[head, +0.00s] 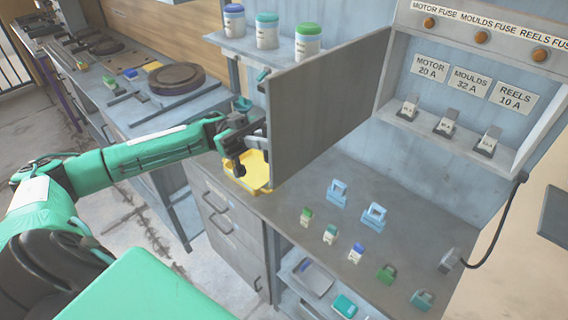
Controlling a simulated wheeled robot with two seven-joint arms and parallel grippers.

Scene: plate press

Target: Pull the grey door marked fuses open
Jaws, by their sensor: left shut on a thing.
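The grey door (322,100) stands swung out from the fuse box (470,75), roughly square to it, with its plain inner face toward me. No fuses marking shows on this face. The box's inside is exposed, with several fuses (443,124) on its ledge under labels for motor, moulds and reels. My left gripper (257,130) is at the door's free edge, on its far side, shut on what looks like the door's handle. The door's edge hides most of the fingers and the handle. My right gripper is not in view.
Below the door, a yellow tray (247,172) sits on the grey bench (290,215). Several small fuses, blue clips (338,192) and padlocks lie farther right. A shelf (240,47) with 3 lidded jars is behind the door. A black cable (497,225) hangs at right.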

